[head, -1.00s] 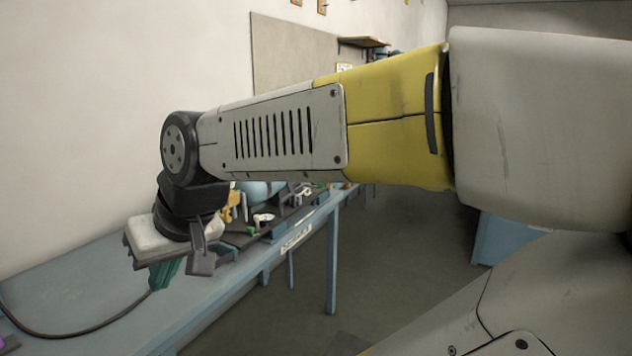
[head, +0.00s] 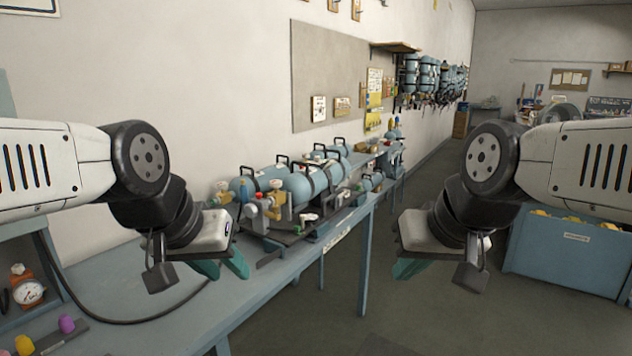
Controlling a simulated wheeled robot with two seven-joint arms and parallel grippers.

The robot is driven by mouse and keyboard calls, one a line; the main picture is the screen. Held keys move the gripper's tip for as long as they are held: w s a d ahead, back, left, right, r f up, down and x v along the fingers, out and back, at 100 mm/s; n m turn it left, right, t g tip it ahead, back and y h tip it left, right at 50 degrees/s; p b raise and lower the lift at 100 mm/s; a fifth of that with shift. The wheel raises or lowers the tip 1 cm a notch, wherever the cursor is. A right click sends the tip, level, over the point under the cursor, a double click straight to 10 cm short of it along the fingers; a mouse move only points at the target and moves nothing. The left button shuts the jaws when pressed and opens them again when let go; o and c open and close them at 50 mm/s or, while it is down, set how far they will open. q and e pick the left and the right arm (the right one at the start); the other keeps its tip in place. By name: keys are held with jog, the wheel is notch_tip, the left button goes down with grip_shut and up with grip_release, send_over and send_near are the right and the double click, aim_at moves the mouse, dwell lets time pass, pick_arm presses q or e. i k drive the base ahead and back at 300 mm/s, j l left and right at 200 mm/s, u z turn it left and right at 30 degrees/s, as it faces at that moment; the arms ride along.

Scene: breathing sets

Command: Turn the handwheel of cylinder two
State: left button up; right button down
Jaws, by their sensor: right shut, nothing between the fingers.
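Several pale blue cylinders with black carry handles (head: 300,187) lie on the blue bench. Small valve fittings and handwheels show at their near ends, including a whitish one (head: 276,184) and another whitish one lower down (head: 308,217). I cannot read which cylinder is number two. My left gripper (head: 222,266) is in front of the bench's near part, its teal fingers apart and empty. It partly covers the bench near the cylinder set but appears clear of it. My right gripper (head: 408,268) is shut and empty over the aisle floor, right of the bench.
A gauge (head: 28,293) and coloured knobs (head: 67,324) sit at the lower left, with a black hose (head: 110,318) along the bench. A blue bin (head: 570,258) stands at the right. More cylinders hang on the far wall (head: 425,75). The aisle floor is open.

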aim_at(275, 183)
jog(key=i+l+u, duration=0.2)
jog(key=i+u, duration=0.2)
jog(key=i+l+u, duration=0.8)
jog(key=k+j, duration=0.1)
